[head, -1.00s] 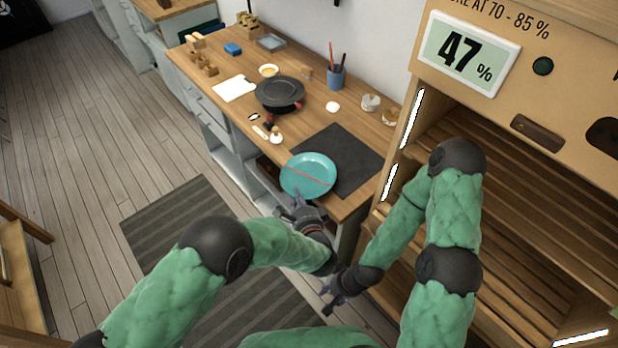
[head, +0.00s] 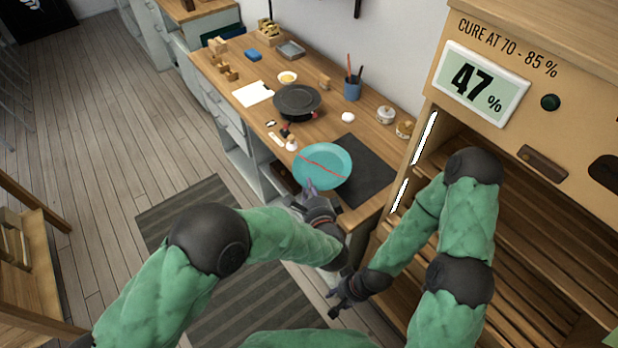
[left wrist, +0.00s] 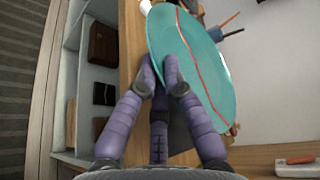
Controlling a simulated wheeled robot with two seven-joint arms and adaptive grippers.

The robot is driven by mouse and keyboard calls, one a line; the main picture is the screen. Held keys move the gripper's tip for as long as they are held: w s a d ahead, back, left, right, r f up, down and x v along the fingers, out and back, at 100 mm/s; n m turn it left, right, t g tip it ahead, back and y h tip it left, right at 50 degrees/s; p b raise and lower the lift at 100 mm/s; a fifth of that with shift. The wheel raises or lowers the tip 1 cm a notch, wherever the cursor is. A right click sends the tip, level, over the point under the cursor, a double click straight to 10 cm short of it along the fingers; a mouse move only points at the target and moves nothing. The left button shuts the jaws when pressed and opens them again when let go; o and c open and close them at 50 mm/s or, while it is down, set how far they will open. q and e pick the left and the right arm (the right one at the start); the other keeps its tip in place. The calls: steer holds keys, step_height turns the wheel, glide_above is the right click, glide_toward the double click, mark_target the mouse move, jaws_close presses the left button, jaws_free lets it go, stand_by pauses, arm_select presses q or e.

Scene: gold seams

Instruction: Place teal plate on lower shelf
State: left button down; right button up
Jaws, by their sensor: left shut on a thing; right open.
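The teal plate (head: 323,165) has a red-orange seam across it. My left gripper (head: 311,190) is shut on its near rim and holds it over the front of the wooden bench, partly above a dark mat. In the left wrist view the teal plate (left wrist: 196,62) fills the upper middle, with the fingers of my left gripper (left wrist: 160,72) on its rim. My right gripper (head: 340,292) is open and empty, lower down in front of the cabinet. The cabinet's slatted lower shelf (head: 490,290) shows at the right, partly hidden by my right arm.
The cabinet (head: 480,30) has a 47 % display (head: 482,85) and an open front. On the bench (head: 228,62) stand a dark pan (head: 298,100), a blue pen cup (head: 352,90) and small jars. The dark mat (head: 368,178) lies beside the plate. A striped rug (head: 190,220) covers the floor.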

arm_select(q)
steer(key=shift+r, duration=0.45)
steer(key=shift+a, duration=0.25)
steer(key=s+a+f+m+h, duration=0.1)
steer(key=s+a+f, duration=0.2)
steer(key=a, duration=0.6)
steer(key=s+a+f+m+h, duration=0.1)
steer(key=s+a+f+h, duration=0.1)
steer(key=a, duration=0.8)
steer(key=shift+s+f, duration=0.55)
steer(key=shift+f, duration=0.7)
steer(key=shift+d+r+m, duration=0.1)
steer(key=shift+m, duration=0.2)
